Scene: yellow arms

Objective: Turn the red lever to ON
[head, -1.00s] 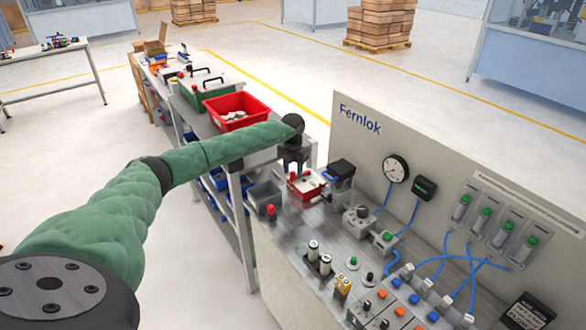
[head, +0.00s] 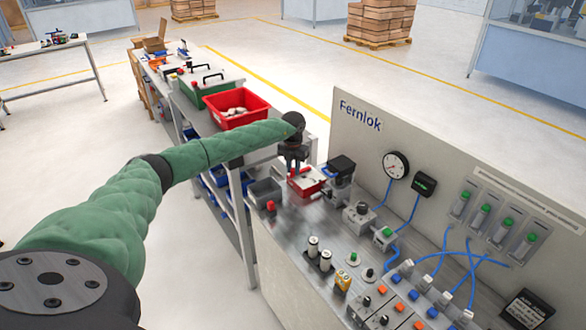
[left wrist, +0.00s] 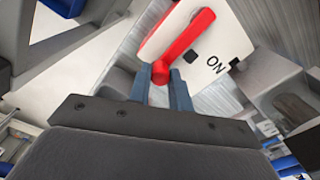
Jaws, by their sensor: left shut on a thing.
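The red lever (left wrist: 182,42) shows in the left wrist view on a white plate (left wrist: 210,35). It slants from upper right down to a rounded red end. The printed word ON is on the plate to the right of the lever. My left gripper (left wrist: 163,88) has its two blue-grey fingers shut on that rounded end. In the head view my left gripper (head: 292,160) reaches down over a small red-and-white unit (head: 307,185) on the bench, partly hiding it. The lever's pose is too small to tell there. My right gripper is not in view.
A red bin (head: 236,124) lies on the neighbouring table.

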